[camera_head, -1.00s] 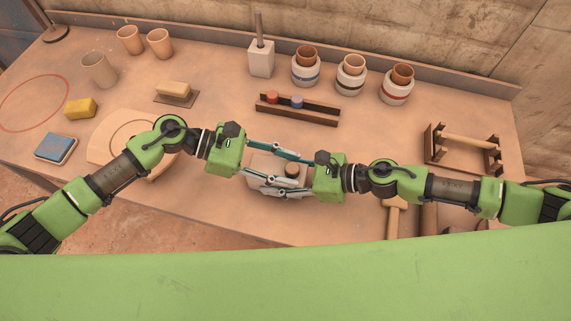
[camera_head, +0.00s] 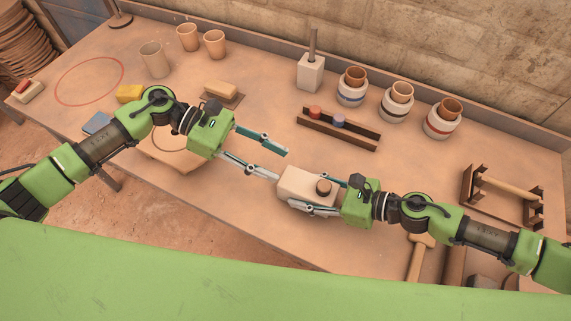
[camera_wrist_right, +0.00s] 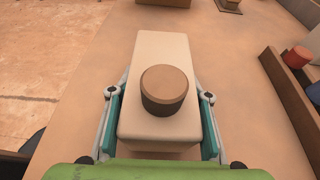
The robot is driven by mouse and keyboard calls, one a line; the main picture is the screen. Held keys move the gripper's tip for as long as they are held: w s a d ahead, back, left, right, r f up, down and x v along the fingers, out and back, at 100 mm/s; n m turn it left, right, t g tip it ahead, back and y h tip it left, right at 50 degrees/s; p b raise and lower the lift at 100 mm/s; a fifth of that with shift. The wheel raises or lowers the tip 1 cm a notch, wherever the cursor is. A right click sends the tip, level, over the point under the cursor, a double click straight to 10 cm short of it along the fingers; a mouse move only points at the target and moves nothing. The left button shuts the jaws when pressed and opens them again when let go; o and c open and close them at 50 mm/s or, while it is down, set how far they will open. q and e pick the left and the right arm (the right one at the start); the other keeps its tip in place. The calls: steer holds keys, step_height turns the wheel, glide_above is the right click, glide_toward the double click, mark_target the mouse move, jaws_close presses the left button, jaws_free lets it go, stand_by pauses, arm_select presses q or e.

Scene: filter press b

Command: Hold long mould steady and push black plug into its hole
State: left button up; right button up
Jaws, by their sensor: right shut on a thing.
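The long mould (camera_head: 296,183) is a pale beige block near the table's front edge. It also shows in the right wrist view (camera_wrist_right: 160,48). The plug (camera_head: 323,187), dark brown in these pictures, stands upright on the mould's top and sticks up clearly, also in the right wrist view (camera_wrist_right: 164,92); its lower end and the hole are hidden. My right gripper (camera_head: 311,194) is shut on the mould, one finger along each long side. My left gripper (camera_head: 282,165) is open and empty, its fingertips just left of the mould.
Behind the mould, a dark rack (camera_head: 338,131) holds a red and a blue plug. Jars (camera_head: 396,106) stand at the back. A wooden stand (camera_head: 502,197) and a mallet (camera_head: 420,255) are at the right. A round-marked board (camera_head: 165,160) lies under my left arm.

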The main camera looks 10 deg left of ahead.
stand_by(0.3)
steer(key=o, duration=1.6)
steer(key=shift+o, duration=0.2)
